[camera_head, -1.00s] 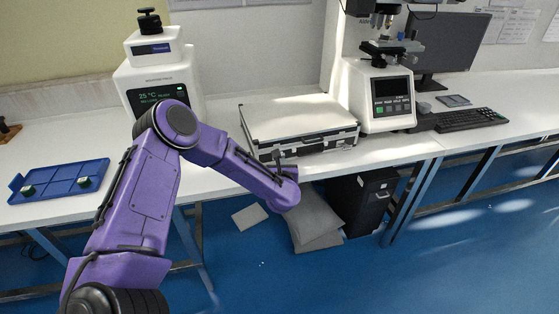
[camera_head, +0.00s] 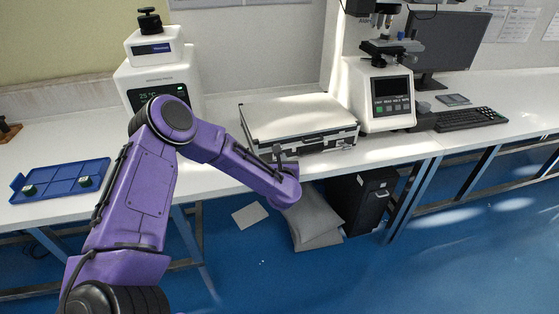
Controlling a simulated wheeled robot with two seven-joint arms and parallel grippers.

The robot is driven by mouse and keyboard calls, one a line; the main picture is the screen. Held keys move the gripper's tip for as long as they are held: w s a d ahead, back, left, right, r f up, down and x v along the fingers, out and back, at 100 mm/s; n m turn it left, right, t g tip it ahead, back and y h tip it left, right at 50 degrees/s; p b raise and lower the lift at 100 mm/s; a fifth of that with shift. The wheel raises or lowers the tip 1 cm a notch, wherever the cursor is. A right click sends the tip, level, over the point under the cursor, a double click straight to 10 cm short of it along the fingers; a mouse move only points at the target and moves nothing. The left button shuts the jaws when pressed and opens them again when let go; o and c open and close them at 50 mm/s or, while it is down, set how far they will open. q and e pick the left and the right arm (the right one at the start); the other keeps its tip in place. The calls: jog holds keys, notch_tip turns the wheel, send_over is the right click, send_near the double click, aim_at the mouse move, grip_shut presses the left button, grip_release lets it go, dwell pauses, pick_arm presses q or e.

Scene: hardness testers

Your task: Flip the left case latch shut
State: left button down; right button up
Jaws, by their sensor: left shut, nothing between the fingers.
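A silver-topped case (camera_head: 300,117) with dark edges lies closed on the white table. My left gripper (camera_head: 277,152) is at the case's front face, left of its middle, pointing up from behind my purple wrist. It is small in the picture and looks shut and empty. The left latch is hidden behind or beside the gripper, and I cannot tell its position or whether the fingers touch it. A bright metal fitting (camera_head: 345,144) shows on the front face to the right. My right gripper is out of view.
A hardness tester with a screen (camera_head: 380,92) stands right of the case, and another white tester (camera_head: 153,65) stands to its left. A blue tray (camera_head: 58,181) with small blocks lies at the far left. The table's front edge runs below the case.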

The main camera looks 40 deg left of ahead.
pick_arm(q)
jog(key=s+d+r, duration=0.1)
jog(key=s+d, duration=0.3)
jog(key=d, duration=0.1)
jog(key=shift+d+r+p, duration=0.3)
jog(key=shift+r+p, duration=0.05)
jog(key=shift+p, duration=0.05)
dwell(0.4)
jog(key=s+d+f+m+g+h, duration=0.2)
jog(key=s+d+f+m+h, duration=0.15)
jog(key=s+f+m, duration=0.6)
jog(key=s+d+f+m+g+h, duration=0.15)
jog(key=s+d+f+m, duration=0.3)
jog(key=m, duration=1.05)
jog(key=s+a+f+m+g, duration=0.1)
jog(key=s+f+m, duration=0.1)
jog(key=s+m, duration=0.2)
jog(key=s+a+f+m+g, duration=0.1)
jog(key=s+f+m+g, duration=0.1)
jog(key=s, duration=0.9)
jog(key=s+a+f+m+g, duration=0.1)
jog(key=s+f+m+g, duration=0.1)
jog(key=s+f+m, duration=0.2)
jog(key=s+m, duration=0.2)
jog(key=s, duration=0.1)
jog(key=shift+s+a+f+h, duration=0.2)
jog(key=shift+s+a+h, duration=0.1)
jog(key=shift+a, duration=0.05)
